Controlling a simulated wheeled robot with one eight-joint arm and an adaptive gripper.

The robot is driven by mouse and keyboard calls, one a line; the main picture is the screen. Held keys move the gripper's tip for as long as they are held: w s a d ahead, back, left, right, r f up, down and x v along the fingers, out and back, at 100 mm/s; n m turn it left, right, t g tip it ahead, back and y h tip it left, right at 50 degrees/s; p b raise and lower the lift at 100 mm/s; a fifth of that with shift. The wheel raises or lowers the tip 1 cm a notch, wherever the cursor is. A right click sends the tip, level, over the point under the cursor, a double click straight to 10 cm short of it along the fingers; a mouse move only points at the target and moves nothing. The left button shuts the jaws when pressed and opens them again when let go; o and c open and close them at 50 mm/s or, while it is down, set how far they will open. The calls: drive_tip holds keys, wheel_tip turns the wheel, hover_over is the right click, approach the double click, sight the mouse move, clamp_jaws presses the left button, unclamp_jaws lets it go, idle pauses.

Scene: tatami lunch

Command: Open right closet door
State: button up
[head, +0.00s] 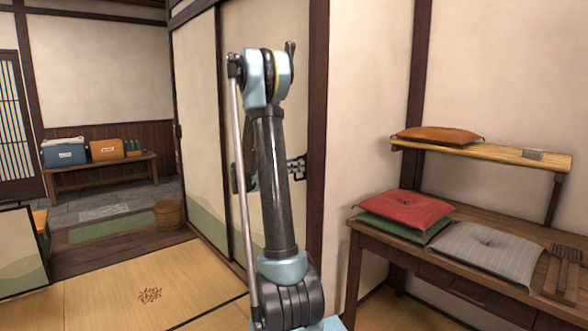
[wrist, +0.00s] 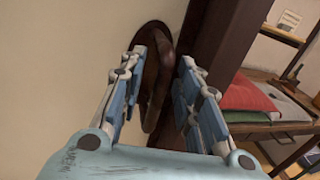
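The right closet door (head: 265,25) is a pale sliding panel with a dark frame, beside the left closet door (head: 196,110). It stands against the dark post (head: 318,110) and looks shut. In the wrist view, its pale face (wrist: 70,50) carries a dark brown oval handle (wrist: 153,75). My gripper (wrist: 163,65) is open, with one finger on each side of the handle's raised part. I cannot tell whether either finger touches it. In the head view my gripper (head: 296,168) is mostly hidden behind my arm.
A wooden desk (head: 465,213) with red (head: 405,207) and grey (head: 487,248) cushions stands right of the post. A shelf (head: 480,151) above it holds an orange cushion (head: 437,134). A bench (head: 100,162) with boxes stands far left.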

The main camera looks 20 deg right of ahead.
clamp_jaws()
